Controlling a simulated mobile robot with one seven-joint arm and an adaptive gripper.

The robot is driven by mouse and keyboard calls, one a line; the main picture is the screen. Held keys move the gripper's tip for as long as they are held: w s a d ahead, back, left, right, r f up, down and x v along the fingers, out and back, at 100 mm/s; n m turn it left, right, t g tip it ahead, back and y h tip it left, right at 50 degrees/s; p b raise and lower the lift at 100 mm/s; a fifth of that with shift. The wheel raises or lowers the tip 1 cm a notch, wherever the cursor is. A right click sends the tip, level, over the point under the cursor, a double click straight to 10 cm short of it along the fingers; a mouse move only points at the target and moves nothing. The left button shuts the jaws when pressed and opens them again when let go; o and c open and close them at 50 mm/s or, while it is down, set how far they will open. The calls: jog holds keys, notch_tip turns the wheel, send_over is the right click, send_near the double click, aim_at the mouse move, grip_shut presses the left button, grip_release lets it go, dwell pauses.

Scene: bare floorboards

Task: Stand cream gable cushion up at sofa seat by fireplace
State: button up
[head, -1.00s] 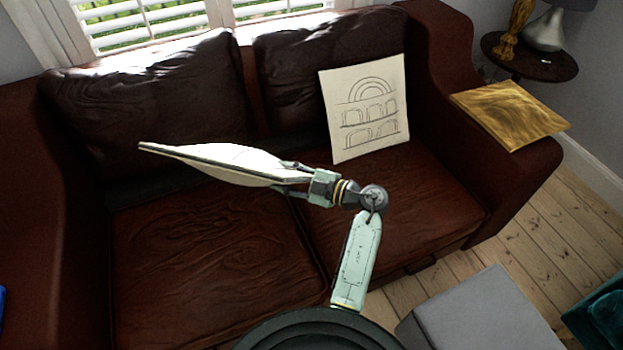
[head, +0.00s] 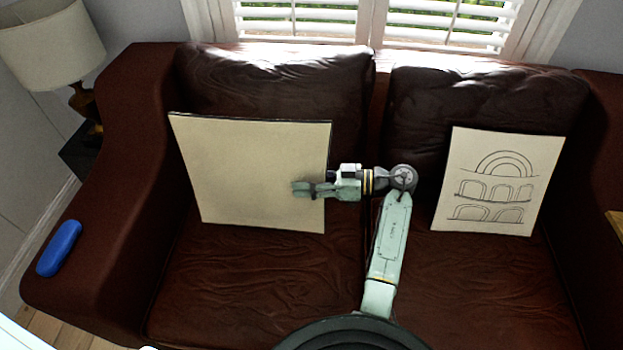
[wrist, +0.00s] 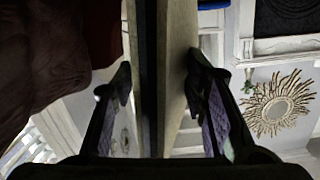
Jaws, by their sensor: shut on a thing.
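My gripper (head: 303,188) is shut on the right edge of a cream cushion (head: 245,165) in the head view. The cushion is a thin square panel, held upright in front of the left backrest of the sofa (head: 280,290). Its near face is plain; no gable drawing shows. Its lower edge is close to the left seat, but I cannot tell if it touches. In the wrist view the cushion (wrist: 178,70) is edge-on between both fingers (wrist: 155,90), with a dark border and a cream face.
Another cream cushion (head: 490,185) with drawn arches leans on the right backrest. A blue object (head: 59,248) lies on the left armrest. A lamp (head: 50,45) stands behind that armrest. The wrist view shows a sunburst mirror (wrist: 276,105). Both seat fronts are clear.

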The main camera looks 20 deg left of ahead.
jog(key=w+a+f+b, duration=0.1)
jog(key=w+f+b, duration=0.5)
jog(key=f, duration=0.3)
jog(key=shift+w+a+f, duration=0.35)
jog(key=shift+a+f, duration=0.05)
jog(key=o, duration=1.5)
jog(key=shift+f, duration=0.1)
jog(key=v, duration=1.2)
jog(key=shift+s, duration=0.1)
